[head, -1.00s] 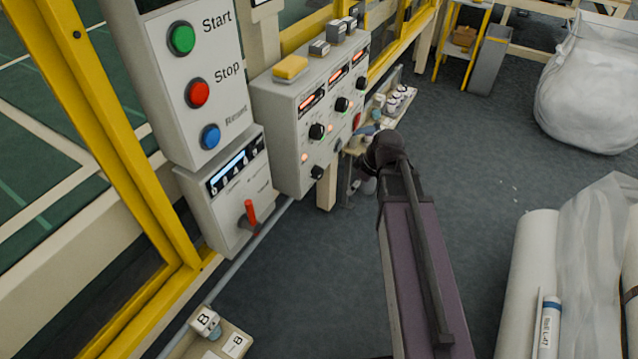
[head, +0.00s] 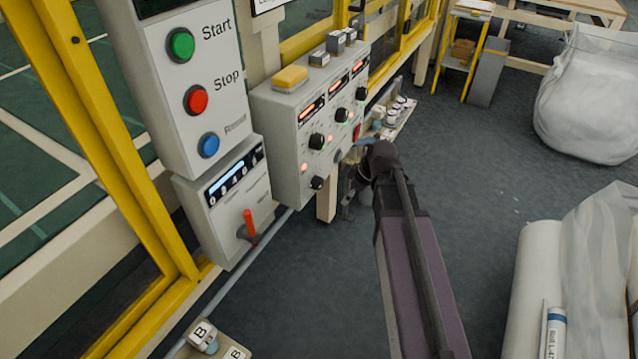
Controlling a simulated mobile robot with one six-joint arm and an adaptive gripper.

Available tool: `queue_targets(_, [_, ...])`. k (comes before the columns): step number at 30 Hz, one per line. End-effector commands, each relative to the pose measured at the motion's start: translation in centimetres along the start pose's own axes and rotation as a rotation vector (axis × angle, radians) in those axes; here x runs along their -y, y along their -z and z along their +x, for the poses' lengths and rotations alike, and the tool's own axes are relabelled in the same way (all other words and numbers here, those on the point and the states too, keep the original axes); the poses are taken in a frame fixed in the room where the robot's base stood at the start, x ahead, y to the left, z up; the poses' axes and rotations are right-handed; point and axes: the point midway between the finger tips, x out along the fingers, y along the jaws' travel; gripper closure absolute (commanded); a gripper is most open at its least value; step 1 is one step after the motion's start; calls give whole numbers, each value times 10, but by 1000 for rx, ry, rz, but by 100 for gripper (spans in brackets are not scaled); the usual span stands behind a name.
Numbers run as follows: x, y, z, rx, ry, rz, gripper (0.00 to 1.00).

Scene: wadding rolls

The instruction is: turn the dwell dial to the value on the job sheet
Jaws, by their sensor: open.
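The grey control panel (head: 285,165) stands left of centre in the head view, with several black dials on its sloping face. Three larger dials, a near one (head: 316,141), a middle one (head: 339,115) and a far one (head: 361,94), each sit below a red-lit display. A smaller knob (head: 317,182) is low on the near side. The labels are too small to read, so I cannot tell which is the dwell dial. No readable job sheet shows. My gripper (head: 348,206) is open, low beside the panel's right edge, dark and largely hidden by my arm.
A box with Start, Stop and a blue button (head: 208,145) stands nearer, above a unit with a red lever (head: 250,224). A yellow block (head: 290,77) lies on the panel. A small shelf (head: 398,122) holds items beyond.

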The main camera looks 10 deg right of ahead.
Motion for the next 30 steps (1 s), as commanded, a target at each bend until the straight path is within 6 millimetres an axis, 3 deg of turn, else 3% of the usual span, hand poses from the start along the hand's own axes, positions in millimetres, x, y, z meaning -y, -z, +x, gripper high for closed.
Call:
queue_targets(21, [-1, 95, 39, 0, 0, -1, 7])
queue_targets(30, [0, 92, 51, 0, 0, 1, 7])
